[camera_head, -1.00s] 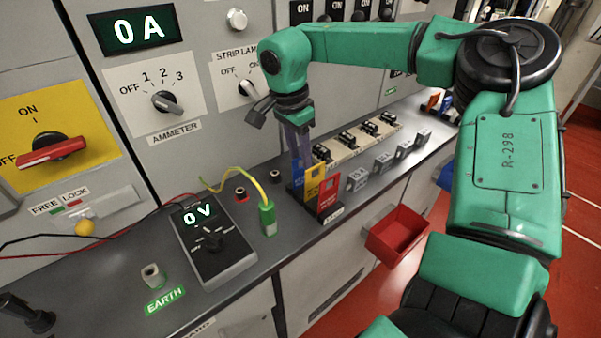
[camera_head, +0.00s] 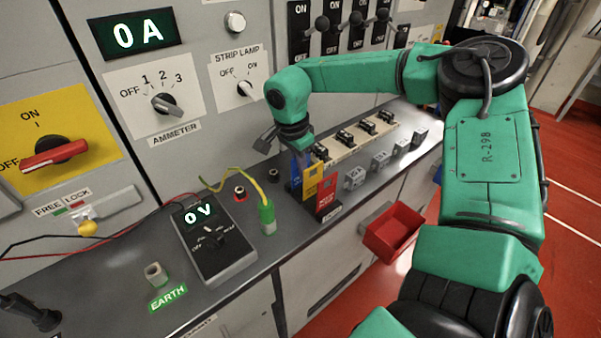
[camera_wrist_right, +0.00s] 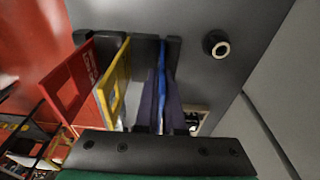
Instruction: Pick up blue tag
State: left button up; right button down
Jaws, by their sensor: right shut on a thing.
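The blue tag (camera_head: 295,171) stands upright in the tag rack at the counter edge, beside the yellow tag (camera_head: 311,180) and the red tag (camera_head: 327,191). My right gripper (camera_head: 300,155) points down from above and is shut on the blue tag, near its top. In the right wrist view the blue tag (camera_wrist_right: 161,85) shows edge-on between the gripper fingers (camera_wrist_right: 160,105), with the yellow tag (camera_wrist_right: 115,85) and the red tag (camera_wrist_right: 70,83) to its left. The tag's lower part is hidden in the head view. My left gripper is not in view.
A meter reading 0 V (camera_head: 213,240) and a green plug with a yellow-green lead (camera_head: 267,216) stand left of the rack. A red bin (camera_head: 393,232) hangs on the counter front.

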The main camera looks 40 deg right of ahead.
jog(key=shift+r, duration=0.1)
notch_tip(320, 180, up, 20)
dwell(0.4)
dwell(0.6)
